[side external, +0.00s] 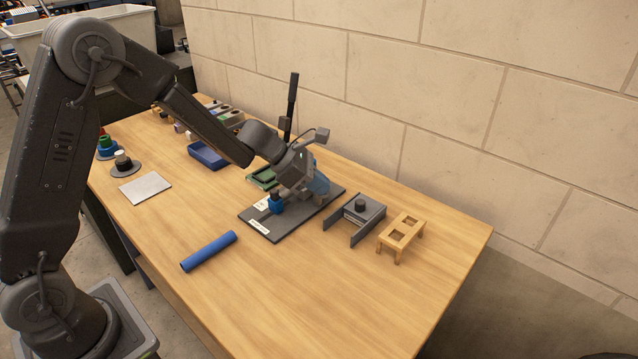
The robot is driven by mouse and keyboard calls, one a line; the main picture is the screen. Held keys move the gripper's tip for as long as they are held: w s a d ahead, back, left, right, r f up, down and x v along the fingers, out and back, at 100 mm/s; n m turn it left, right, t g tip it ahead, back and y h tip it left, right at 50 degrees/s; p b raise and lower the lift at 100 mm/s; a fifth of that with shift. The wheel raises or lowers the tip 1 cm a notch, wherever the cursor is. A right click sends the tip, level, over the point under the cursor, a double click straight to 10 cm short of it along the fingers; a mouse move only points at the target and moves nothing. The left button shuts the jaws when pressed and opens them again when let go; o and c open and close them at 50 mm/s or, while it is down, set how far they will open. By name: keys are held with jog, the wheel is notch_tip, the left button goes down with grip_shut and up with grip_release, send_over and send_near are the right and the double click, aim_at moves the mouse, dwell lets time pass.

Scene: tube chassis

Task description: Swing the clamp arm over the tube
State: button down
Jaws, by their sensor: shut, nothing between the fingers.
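A dark base plate (258,226) with white labels lies on the table and carries a small blue block (276,204) near its front left. A blue tube (208,251) lies on the bare table, left of and in front of the plate. A tall black bar (291,105) stands upright behind my gripper; it looks like the clamp arm, but its lower end is hidden. My gripper (303,192) is low over the plate, shut and empty. It hides much of the plate's middle, and I cannot tell whether it touches anything. A pale blue part (319,182) shows beside it.
A grey bracket (368,212) with a black knob and a wooden stand (401,236) are right of the plate. A blue tray (208,155), a pale sheet (145,188) and small parts lie left. A block wall runs behind. The table front is clear.

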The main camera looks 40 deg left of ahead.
jog(key=shift+s, duration=0.15)
dwell(0.7)
jog(key=s+a+r, duration=0.3)
jog(key=s+r, duration=0.3)
jog(key=s, duration=0.4)
jog(key=shift+s+a+r, duration=0.25)
jog(key=shift+a+r, duration=0.1)
jog(key=shift+r, duration=0.05)
